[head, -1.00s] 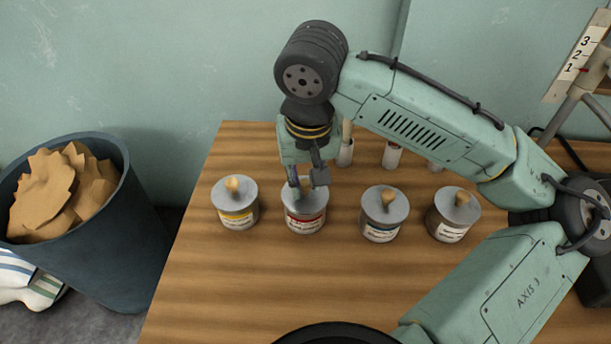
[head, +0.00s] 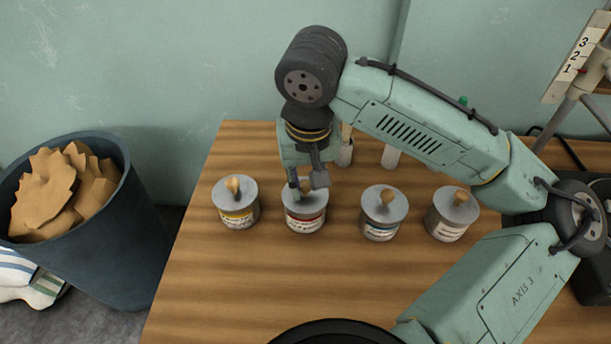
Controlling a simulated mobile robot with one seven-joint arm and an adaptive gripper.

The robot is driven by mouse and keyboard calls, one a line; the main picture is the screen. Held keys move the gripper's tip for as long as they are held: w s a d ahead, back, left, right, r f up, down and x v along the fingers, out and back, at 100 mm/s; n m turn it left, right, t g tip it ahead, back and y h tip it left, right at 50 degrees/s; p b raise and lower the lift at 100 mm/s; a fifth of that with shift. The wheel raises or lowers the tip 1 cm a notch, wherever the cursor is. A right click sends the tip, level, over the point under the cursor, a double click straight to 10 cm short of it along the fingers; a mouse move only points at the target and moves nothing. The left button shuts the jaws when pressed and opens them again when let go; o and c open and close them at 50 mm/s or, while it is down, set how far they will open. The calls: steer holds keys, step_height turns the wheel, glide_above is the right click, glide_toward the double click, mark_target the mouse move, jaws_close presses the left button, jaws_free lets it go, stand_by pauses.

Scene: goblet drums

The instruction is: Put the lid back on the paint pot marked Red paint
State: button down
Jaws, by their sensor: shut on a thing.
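The paint pot with the red label band (head: 305,221) stands upright on the wooden table, second from the left in a row of pots. Its grey lid (head: 317,203) with a wooden knob (head: 305,186) lies over the pot's top and looks level. My gripper (head: 307,187) is right above this pot, pointing down, with its fingers shut on the lid's knob. The fingers hide part of the lid, so I cannot tell whether the lid is fully seated on the rim.
A pot with a yellow band (head: 237,216) stands to the left. A blue-banded pot (head: 380,229) and another pot (head: 447,229) stand to the right, all lidded. White-bodied items (head: 391,156) stand behind. A dark bin (head: 100,245) is left of the table. The front table is clear.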

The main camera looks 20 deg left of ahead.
stand_by(0.4)
steer(key=c, duration=1.3)
jaws_free()
steer(key=shift+c, duration=0.2)
steer(key=o, duration=0.5)
steer(key=shift+r, duration=0.1)
steer(key=shift+r+p, duration=3.45)
steer(key=shift+p, duration=0.15)
steer(key=shift+c, duration=0.4)
